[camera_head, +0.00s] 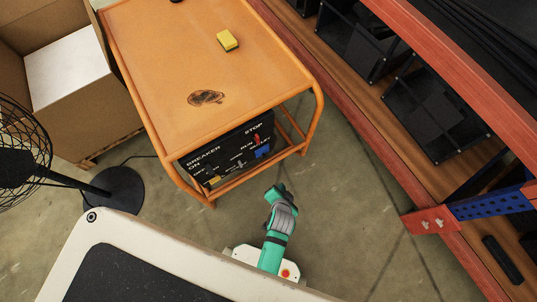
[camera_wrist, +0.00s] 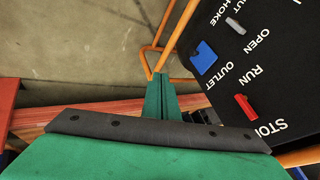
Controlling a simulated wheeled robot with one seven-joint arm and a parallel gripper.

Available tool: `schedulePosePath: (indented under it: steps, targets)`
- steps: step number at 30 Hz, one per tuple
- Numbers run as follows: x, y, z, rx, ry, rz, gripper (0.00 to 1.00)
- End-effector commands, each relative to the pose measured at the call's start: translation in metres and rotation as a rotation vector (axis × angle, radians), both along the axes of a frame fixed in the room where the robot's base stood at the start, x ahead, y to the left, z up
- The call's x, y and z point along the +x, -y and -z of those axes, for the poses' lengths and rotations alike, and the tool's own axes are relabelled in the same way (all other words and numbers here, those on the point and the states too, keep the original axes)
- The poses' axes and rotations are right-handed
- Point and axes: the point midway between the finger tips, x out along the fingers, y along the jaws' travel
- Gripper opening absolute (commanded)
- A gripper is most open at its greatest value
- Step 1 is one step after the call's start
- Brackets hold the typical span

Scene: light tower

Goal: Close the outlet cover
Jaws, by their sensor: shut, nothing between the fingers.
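The outlet cover (camera_wrist: 205,58) is a small blue flap beside the word OUTLET on the black control panel (camera_wrist: 246,72). It seems to stand out from the panel, but I cannot tell its exact angle. In the head view the blue cover (camera_head: 263,152) is at the lower right of the panel (camera_head: 230,150), under the orange cart's top. My gripper (camera_head: 275,191) is in front of the panel, below the cover and apart from it. In the wrist view my green fingers (camera_wrist: 161,97) are shut and empty, below and left of the cover.
A red switch (camera_wrist: 245,107) sits near RUN and STOP. The orange cart (camera_head: 165,60) has tube legs around the panel and carries a yellow sponge (camera_head: 228,40). A fan (camera_head: 113,188) and cardboard box (camera_head: 30,130) stand left. A red-framed rack (camera_head: 430,225) stands right.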

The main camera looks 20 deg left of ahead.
Motion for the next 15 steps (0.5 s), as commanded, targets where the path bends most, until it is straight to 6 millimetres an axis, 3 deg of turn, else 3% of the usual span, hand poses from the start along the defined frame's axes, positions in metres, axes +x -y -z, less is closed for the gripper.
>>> schedulePosePath:
  steps: [1,6,15]
  targets:
    - [0.017,-0.006,0.009,0.026,-0.042,0.009,0.00]
    - [0.055,-0.025,0.030,0.108,-0.213,0.049,0.00]
    - [0.090,-0.047,0.035,0.178,-0.411,0.085,0.00]
